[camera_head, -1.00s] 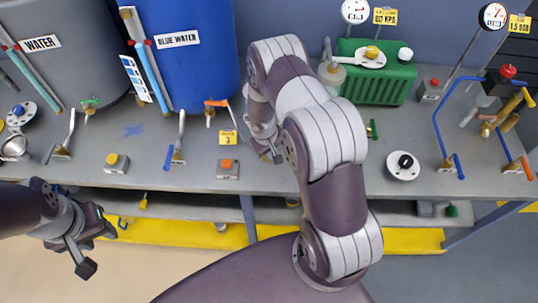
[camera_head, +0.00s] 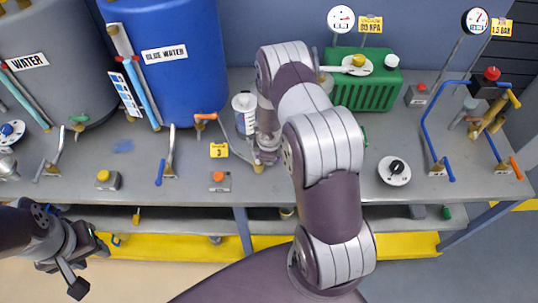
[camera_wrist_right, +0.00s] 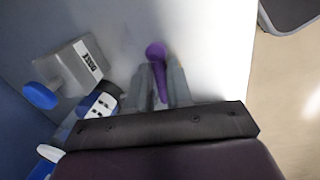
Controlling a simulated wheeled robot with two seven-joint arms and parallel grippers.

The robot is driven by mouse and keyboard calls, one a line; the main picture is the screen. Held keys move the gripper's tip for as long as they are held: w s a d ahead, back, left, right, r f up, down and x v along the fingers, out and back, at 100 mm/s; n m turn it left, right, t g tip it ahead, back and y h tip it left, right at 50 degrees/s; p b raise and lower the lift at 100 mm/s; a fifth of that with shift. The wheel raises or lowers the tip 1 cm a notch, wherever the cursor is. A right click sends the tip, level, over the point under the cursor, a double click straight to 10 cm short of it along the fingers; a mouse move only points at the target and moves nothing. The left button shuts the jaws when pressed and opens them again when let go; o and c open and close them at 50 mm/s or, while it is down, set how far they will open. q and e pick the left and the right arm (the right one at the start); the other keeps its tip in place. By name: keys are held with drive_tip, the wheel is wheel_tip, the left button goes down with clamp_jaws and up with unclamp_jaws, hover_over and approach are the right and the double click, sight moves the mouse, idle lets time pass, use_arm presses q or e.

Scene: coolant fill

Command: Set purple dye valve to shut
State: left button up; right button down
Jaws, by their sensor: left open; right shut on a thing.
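The purple dye valve's handle (camera_wrist_right: 157,68) shows in the right wrist view as a purple lever with a round end. It lies between the fingers of my right gripper (camera_wrist_right: 160,78), which is shut on it. The valve body is hidden there, and the purple handle cannot be made out in the head view, where my right arm covers part of the bench. My left gripper (camera_head: 83,268) is open and empty in front of the bench's front edge at lower left.
A white cylinder (camera_head: 244,118) stands beside my right forearm. A grey box with a blue knob (camera_wrist_right: 42,95) is left of my right gripper.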

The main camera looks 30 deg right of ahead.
drive_tip(key=shift+w+d+r+n+p, duration=0.15)
drive_tip(key=shift+w+n+p, duration=0.15)
drive_tip(key=shift+n, duration=0.3)
drive_tip(key=c, duration=1)
unclamp_jaws()
drive_tip(key=shift+c, duration=0.2)
drive_tip(key=shift+s, duration=0.1)
wheel_tip(320, 180, up, 12)
drive_tip(key=s+a+p, duration=0.1)
drive_tip(key=s+p, duration=0.1)
drive_tip(key=p, duration=0.1)
drive_tip(key=shift+r+p, duration=0.15)
drive_tip(key=shift+p, duration=0.15)
drive_tip(key=shift+a, duration=0.1)
